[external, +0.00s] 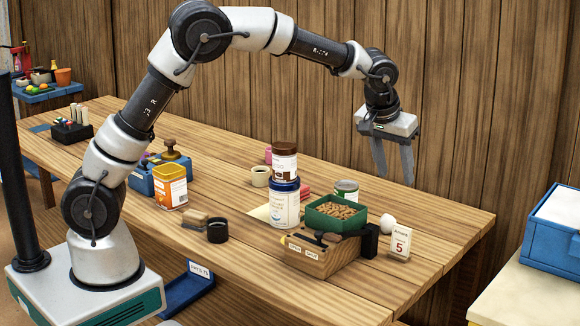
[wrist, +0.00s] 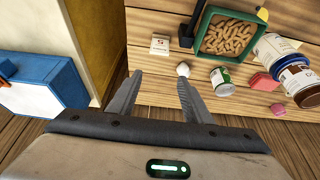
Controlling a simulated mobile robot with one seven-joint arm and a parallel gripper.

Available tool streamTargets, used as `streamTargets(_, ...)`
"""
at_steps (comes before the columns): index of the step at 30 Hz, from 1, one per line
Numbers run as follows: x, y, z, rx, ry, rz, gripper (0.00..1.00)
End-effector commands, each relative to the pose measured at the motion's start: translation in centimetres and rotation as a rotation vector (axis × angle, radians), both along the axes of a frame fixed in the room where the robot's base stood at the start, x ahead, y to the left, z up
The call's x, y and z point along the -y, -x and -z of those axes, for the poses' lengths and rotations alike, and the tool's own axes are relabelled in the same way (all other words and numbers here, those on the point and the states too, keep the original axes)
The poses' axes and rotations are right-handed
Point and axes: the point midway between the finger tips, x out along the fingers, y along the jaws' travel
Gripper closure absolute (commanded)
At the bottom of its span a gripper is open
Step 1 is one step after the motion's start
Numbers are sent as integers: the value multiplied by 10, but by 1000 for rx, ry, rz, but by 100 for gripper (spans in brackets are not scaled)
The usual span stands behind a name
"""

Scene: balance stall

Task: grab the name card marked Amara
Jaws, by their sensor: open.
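A small white card (external: 400,243) stands upright at the right end of the wooden table, with a red 5 under a short word too small to read surely; I take it for the Amara card. In the wrist view the card (wrist: 160,45) is seen from above, beyond my fingertips. My gripper (external: 393,178) is open and empty, hanging above the table's far right part, higher than the card and apart from it. In the wrist view its two fingers (wrist: 160,79) point toward the card, with nothing between them.
A white egg-like object (external: 388,223) and a black block (external: 370,241) stand close to the card. A green tray (external: 320,215) of peanuts, a green-labelled can (external: 346,190) and stacked jars (external: 285,203) are to the left. The table's right corner is clear. A blue bin (external: 550,250) stands apart at right.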

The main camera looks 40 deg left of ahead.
Motion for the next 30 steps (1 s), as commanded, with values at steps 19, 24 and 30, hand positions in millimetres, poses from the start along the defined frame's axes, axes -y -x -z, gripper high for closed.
streamTargets(19, 0, -34, 129, -3, 3, -4, 55)
streamTargets(24, 1, -43, 149, -1, 4, -3, 55)
streamTargets(30, 1, -46, 161, -2, 3, -3, 55)
